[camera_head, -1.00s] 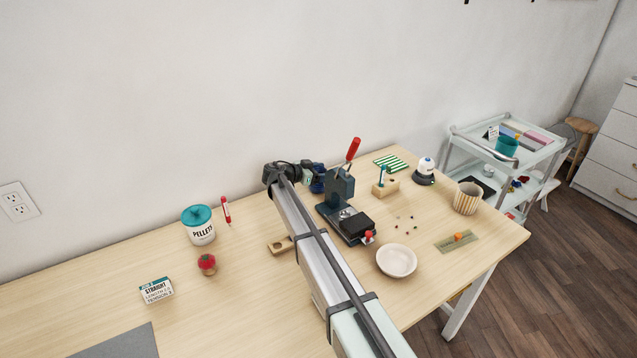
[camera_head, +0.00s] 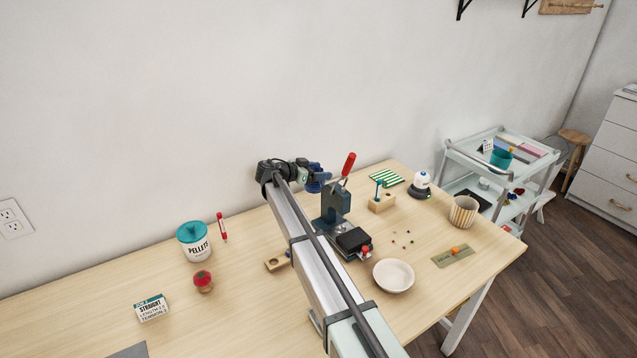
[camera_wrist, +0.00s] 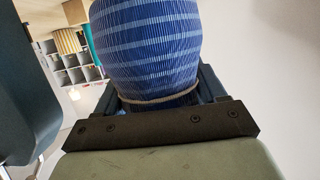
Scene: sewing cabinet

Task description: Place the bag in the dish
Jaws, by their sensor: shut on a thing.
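The bag (camera_wrist: 150,45) is blue with lighter stripes and a cord tied around its neck. It fills the upper middle of the wrist view. My gripper (camera_wrist: 160,100) is shut on it at the tied neck. In the head view, the blue bag (camera_head: 318,180) shows small at the end of my arm, up near the wall and behind the press; the gripper's fingers are not clear there. The dish (camera_head: 393,275) is a shallow cream bowl near the table's front edge, to the right of my arm. It looks empty.
A dark press with a red handle (camera_head: 347,165) stands between the bag and the dish. Small beads (camera_head: 402,240) lie behind the dish. A striped cup (camera_head: 463,212) and a green strip (camera_head: 453,257) are to its right. A pellets jar (camera_head: 194,242) is on the left.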

